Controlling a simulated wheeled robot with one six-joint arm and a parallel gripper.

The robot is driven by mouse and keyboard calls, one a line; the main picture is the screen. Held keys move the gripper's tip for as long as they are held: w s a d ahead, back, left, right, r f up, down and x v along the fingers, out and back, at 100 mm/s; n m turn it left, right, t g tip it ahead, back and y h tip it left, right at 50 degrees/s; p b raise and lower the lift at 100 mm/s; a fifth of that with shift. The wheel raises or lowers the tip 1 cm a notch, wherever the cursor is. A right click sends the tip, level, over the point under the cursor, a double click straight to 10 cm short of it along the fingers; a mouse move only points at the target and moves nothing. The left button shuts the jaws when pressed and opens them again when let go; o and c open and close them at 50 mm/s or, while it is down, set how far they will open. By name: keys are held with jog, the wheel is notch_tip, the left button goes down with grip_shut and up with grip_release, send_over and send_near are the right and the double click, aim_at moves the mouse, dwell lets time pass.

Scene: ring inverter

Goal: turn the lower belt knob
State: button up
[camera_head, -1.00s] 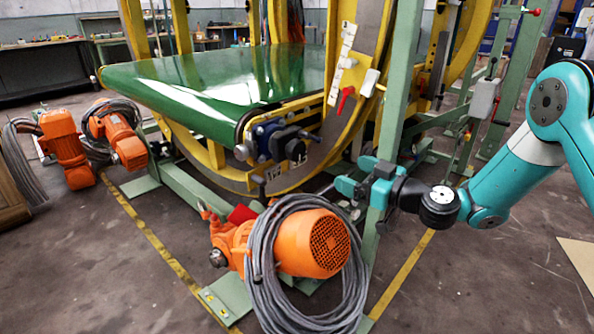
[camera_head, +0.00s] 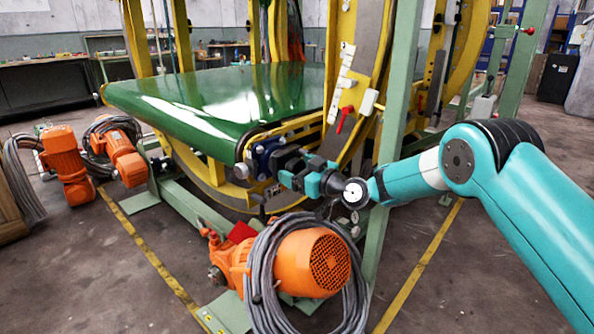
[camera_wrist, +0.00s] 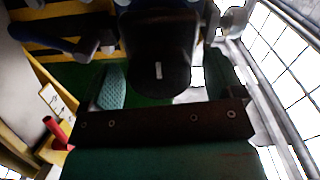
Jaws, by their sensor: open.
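In the wrist view a dark rounded knob (camera_wrist: 158,78) with a short white mark on its face lies between my fingers. My gripper (camera_wrist: 168,88) is open, with a textured pad to the left of the knob and the other finger, in shadow, to the right. I cannot tell whether either finger touches it. In the head view my gripper (camera_head: 302,174) is at the black and blue drive unit (camera_head: 264,157) on the near corner of the green belt (camera_head: 205,92). There the gripper partly hides the knob.
An orange motor with coiled cable (camera_head: 325,262) lies below. Open floor lies to the right.

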jog(key=shift+w+a, duration=0.15)
jog(key=c, duration=0.9)
jog(key=shift+c, duration=0.2)
jog(key=shift+m, duration=0.3)
